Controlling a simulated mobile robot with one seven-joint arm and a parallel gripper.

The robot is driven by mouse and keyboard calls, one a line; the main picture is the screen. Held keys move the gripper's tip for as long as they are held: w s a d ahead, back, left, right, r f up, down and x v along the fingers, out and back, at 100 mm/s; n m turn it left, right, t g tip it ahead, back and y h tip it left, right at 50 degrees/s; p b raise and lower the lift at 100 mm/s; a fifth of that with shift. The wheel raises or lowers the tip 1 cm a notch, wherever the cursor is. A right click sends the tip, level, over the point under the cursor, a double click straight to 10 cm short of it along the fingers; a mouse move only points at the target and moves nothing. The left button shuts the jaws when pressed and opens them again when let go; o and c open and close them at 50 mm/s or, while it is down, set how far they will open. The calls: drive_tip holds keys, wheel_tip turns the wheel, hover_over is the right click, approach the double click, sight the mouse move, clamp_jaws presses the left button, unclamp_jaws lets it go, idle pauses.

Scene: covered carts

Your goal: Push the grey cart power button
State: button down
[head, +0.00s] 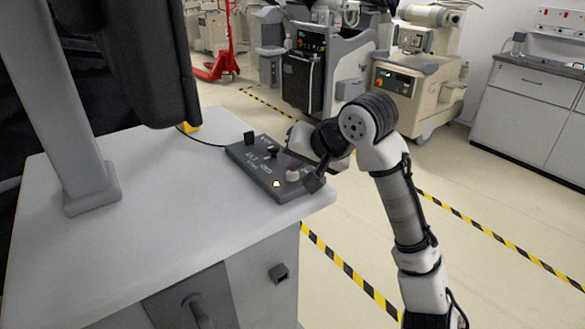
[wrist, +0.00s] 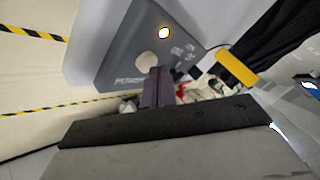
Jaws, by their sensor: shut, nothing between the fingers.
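The grey cart (head: 150,220) has a pale top with a dark control panel (head: 240,155) at its far right corner. The panel carries a lit round button (head: 276,184), a cream round knob (head: 292,175) and a black knob (head: 272,151). I cannot read which is the power button. My gripper (head: 315,183) is shut and empty, at the panel's right edge beside the cream knob. In the wrist view the closed fingers (wrist: 157,74) overlap the panel (wrist: 115,62) just below the cream knob (wrist: 148,60); the lit button (wrist: 165,32) is farther up. Contact is unclear.
A pale post (head: 75,110) and a dark hanging piece (head: 150,60) rise from the cart top at left. A dark square block (head: 279,273) sticks out of the cart's front. Other carts (head: 405,85) stand behind.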

sight(296, 176)
drive_tip(key=shift+r, duration=0.25)
wheel_tip(296, 176, up, 6)
drive_tip(key=p, duration=0.6)
drive_tip(key=shift+p, duration=0.35)
idle(1.2)
